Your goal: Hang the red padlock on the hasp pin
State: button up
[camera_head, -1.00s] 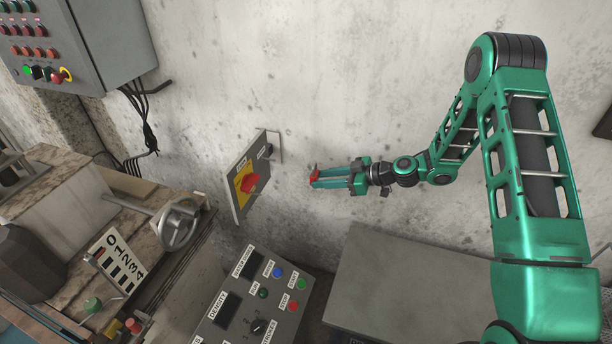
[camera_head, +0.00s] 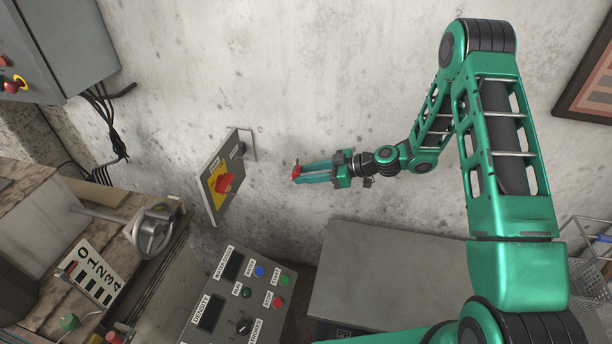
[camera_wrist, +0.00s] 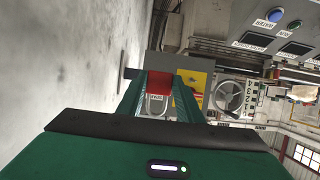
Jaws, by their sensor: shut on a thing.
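The red padlock (camera_head: 296,172) is held at the tips of my gripper (camera_head: 300,173). The isolator panel (camera_head: 209,192) on the wall, with a yellow plate and a red rotary handle (camera_head: 226,183), is to the left of my gripper, apart from the padlock. A dark round part (camera_head: 239,149) shows near the panel's upper right; I cannot tell whether it is the hasp pin.
A control console (camera_head: 243,297) with buttons and a knob stands below the panel. A handwheel (camera_head: 152,232) is at the left. A grey metal surface (camera_head: 370,270) lies below my arm. The wall between padlock and panel is clear.

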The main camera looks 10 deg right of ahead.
jog(key=shift+r, duration=0.2)
jog(key=shift+s+d, duration=0.25)
jog(key=shift+d, duration=0.45)
jog(key=shift+s+d, duration=0.25)
jog(key=shift+d, duration=0.5)
jog(key=shift+s+d, duration=0.25)
jog(key=shift+d, duration=0.45)
jog(key=shift+s+d, duration=0.3)
jog(key=shift+d, duration=0.65)
jog(key=shift+s+d, duration=0.35)
jog(key=shift+d, duration=0.55)
jog(key=shift+s+d, duration=0.3)
jog(key=shift+d, duration=0.65)
